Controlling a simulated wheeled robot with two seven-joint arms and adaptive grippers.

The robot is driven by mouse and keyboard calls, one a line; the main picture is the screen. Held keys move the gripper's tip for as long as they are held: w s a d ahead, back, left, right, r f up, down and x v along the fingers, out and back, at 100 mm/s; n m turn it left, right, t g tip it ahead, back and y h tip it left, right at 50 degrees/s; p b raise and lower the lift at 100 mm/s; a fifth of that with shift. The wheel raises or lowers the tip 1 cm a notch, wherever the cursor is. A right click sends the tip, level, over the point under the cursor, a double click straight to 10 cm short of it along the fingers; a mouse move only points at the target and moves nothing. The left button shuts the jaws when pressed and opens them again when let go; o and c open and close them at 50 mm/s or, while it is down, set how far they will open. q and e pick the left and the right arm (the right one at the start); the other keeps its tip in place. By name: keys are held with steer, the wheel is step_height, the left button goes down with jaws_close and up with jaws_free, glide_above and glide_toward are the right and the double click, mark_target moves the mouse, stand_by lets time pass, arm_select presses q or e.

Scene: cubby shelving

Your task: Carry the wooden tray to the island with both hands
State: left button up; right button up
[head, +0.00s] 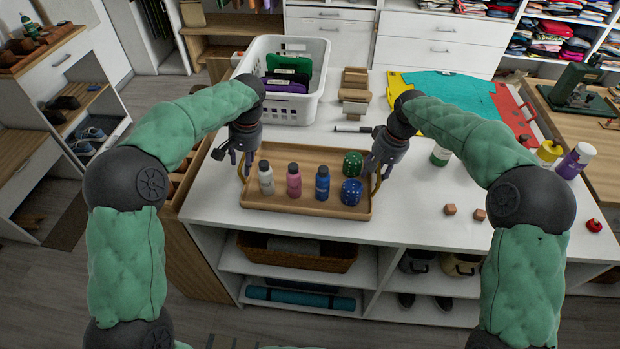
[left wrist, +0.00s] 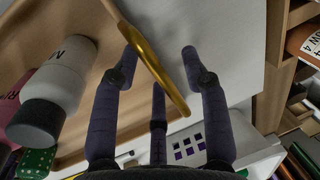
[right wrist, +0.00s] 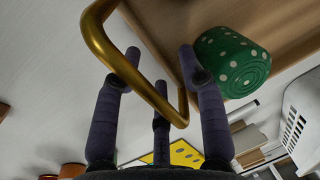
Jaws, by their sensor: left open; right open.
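The wooden tray (head: 305,210) lies on the white-topped island (head: 415,220). It carries a white bottle (head: 266,179), a pink bottle (head: 293,182), a blue bottle (head: 322,184), a green dotted cup (head: 352,163) and a blue dotted cup (head: 351,193). My left gripper (head: 236,162) is open at the tray's left end. In the left wrist view its gold handle (left wrist: 152,58) runs between the spread fingers. My right gripper (head: 377,172) is open at the right end. In the right wrist view the other gold handle (right wrist: 128,68) passes between its fingers.
A white basket (head: 313,105) stands behind the tray, with wooden blocks (head: 355,88) and a marker (head: 352,129) beside it. Two small wooden cubes (head: 450,209), a white-and-purple bottle (head: 574,162) and a red-topped item (head: 594,225) lie to the right. The island top right of the tray is mostly clear.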

mark_target(378, 164)
arm_select(q)
steer(key=shift+c, duration=0.3)
arm_select(e)
steer(key=shift+c, duration=0.3)
arm_select(q)
jaws_close()
arm_select(e)
jaws_close()
arm_select(q)
steer(key=shift+r, duration=0.2)
arm_select(e)
steer(key=shift+r, duration=0.2)
